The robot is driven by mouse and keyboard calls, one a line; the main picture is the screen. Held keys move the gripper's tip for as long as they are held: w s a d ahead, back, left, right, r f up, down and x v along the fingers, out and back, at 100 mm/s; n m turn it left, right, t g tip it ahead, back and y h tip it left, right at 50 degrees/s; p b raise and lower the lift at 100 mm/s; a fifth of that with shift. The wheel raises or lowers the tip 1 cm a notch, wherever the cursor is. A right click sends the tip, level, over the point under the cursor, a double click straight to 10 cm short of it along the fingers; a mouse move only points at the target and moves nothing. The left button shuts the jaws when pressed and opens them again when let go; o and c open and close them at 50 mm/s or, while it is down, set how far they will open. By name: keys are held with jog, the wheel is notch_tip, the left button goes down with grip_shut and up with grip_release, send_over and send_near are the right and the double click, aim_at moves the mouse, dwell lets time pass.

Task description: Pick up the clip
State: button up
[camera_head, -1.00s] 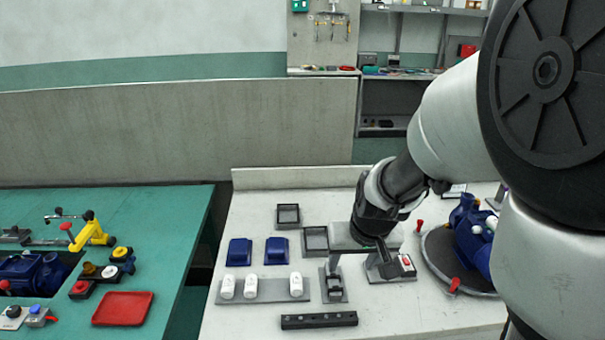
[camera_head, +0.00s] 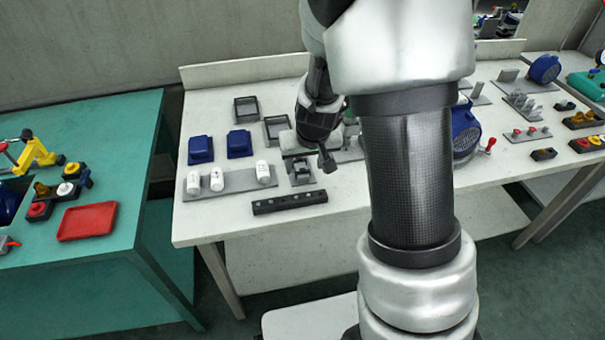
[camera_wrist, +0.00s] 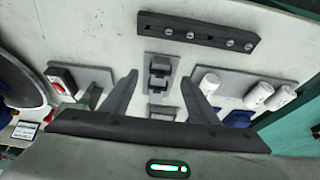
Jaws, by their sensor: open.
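A small dark clip-like part (camera_wrist: 160,70) sits on a grey base plate between the light bench's other fixtures; I take it to be the clip. It also shows in the head view (camera_head: 301,172), just below my gripper. In the wrist view my gripper (camera_wrist: 159,80) is open and empty. Its two fingers are spread to either side of the part and apart from it. The height of the fingertips above the part is hard to tell. My arm hides some of the bench behind it in the head view.
A plate with several white cylinders (camera_head: 231,182) stands left of the part. A dark bar with studs (camera_head: 289,202) lies in front. A plate with a red button (camera_wrist: 62,82) is close on the other side. Blue parts (camera_head: 201,149) and dark trays (camera_head: 246,110) stand behind.

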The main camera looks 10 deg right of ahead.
aim_at(303, 173)
jog(key=b+x, duration=0.1)
jog(key=x, duration=0.3)
jog(key=shift+s+f, duration=0.15)
jog(key=shift+s, duration=0.05)
jog(key=c, duration=1.1)
